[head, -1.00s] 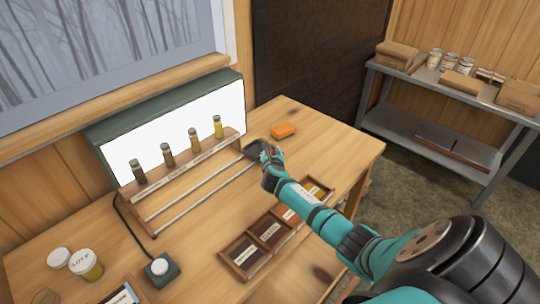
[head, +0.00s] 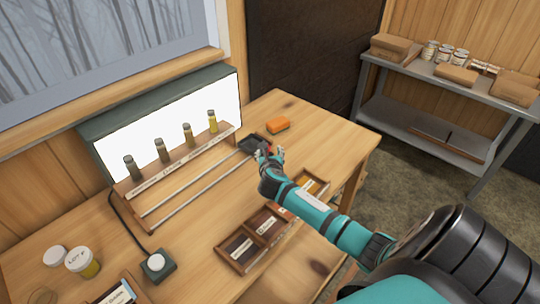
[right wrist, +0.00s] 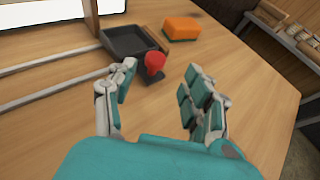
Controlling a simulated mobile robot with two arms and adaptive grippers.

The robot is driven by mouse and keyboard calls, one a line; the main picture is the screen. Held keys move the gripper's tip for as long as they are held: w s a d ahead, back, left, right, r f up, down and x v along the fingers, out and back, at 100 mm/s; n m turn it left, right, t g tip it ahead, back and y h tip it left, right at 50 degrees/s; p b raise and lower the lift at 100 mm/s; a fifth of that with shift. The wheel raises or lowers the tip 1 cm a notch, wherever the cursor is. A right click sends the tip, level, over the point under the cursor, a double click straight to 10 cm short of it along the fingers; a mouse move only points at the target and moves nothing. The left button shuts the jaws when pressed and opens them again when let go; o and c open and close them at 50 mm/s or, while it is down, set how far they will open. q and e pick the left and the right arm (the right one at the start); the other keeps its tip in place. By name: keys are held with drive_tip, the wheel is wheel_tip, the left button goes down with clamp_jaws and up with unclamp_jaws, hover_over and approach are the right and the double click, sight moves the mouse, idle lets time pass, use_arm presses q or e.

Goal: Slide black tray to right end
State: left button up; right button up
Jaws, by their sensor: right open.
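The black tray (head: 252,143) sits at the right end of the two pale rails (head: 205,185) in front of the light box. In the right wrist view the tray (right wrist: 128,42) has a red knob (right wrist: 155,62) on its near side. My right gripper (head: 271,152) is just in front of the tray. In the right wrist view my right gripper (right wrist: 155,88) is open, its fingers apart and the red knob beyond and between the tips. It holds nothing. My left gripper is not in view.
An orange sponge-like block (head: 277,125) lies right of the tray. A rack with several sample bottles (head: 187,135) stands along the light box (head: 160,120). A wooden compartment box (head: 240,248) lies under my right forearm. Jars (head: 82,262) stand at lower left.

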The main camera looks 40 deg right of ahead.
drive_tip(key=v, duration=0.5)
drive_tip(key=shift+s, duration=0.1)
idle(0.5)
